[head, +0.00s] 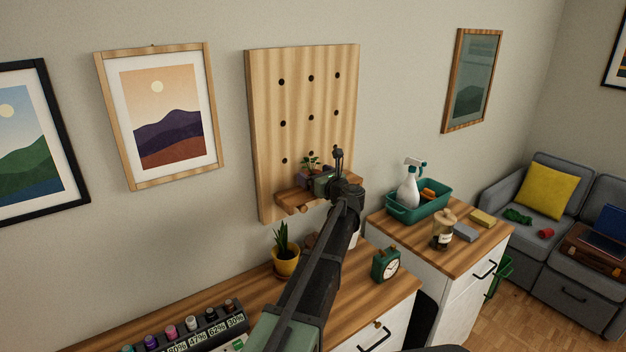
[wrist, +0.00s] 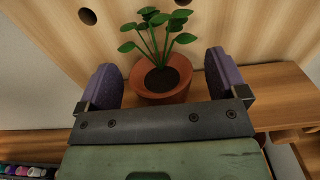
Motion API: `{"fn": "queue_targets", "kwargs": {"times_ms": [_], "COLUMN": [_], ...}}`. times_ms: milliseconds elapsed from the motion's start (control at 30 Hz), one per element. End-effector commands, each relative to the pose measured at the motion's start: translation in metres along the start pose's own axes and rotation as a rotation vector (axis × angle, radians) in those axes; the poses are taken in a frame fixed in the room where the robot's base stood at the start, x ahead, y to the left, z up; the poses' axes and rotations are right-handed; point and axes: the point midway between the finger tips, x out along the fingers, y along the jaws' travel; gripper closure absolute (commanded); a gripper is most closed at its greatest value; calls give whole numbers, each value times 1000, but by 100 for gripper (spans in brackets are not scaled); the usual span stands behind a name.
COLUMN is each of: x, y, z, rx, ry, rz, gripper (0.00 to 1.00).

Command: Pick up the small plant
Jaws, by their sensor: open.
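The small plant (wrist: 160,80) stands upright in a terracotta pot with several round green leaves, seen in the wrist view. It sits on the small wooden shelf (wrist: 262,87) of the pegboard. My gripper (wrist: 163,75) is open, with one purple-grey finger on each side of the pot. A gap shows between the pot and each finger, so it does not look gripped. In the head view the plant's leaves (head: 310,162) show just behind my gripper (head: 312,174), and the pot is mostly hidden.
The pegboard (head: 302,115) rises right behind the plant. Below are a larger plant in a yellow pot (head: 286,263) and a green clock (head: 386,265) on the desk. A teal bin (head: 418,209) with a spray bottle stands on the cabinet to the right.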

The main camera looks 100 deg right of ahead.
Motion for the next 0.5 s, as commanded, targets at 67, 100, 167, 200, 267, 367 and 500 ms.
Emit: {"fn": "queue_targets", "kwargs": {"times_ms": [67, 100, 167, 200, 267, 367, 500], "x": [4, 4, 4, 4, 4, 4, 3], "y": [0, 0, 0, 0, 0, 0, 0], "z": [0, 0, 0, 0, 0, 0, 0], "rx": [0, 0, 0, 0, 0, 0, 0], "ry": [0, 0, 0, 0, 0, 0, 0], "rz": [-1, -2, -2, -2, -1, -1, -1], "gripper": [9, 9, 9, 9, 16, 32, 53]}}
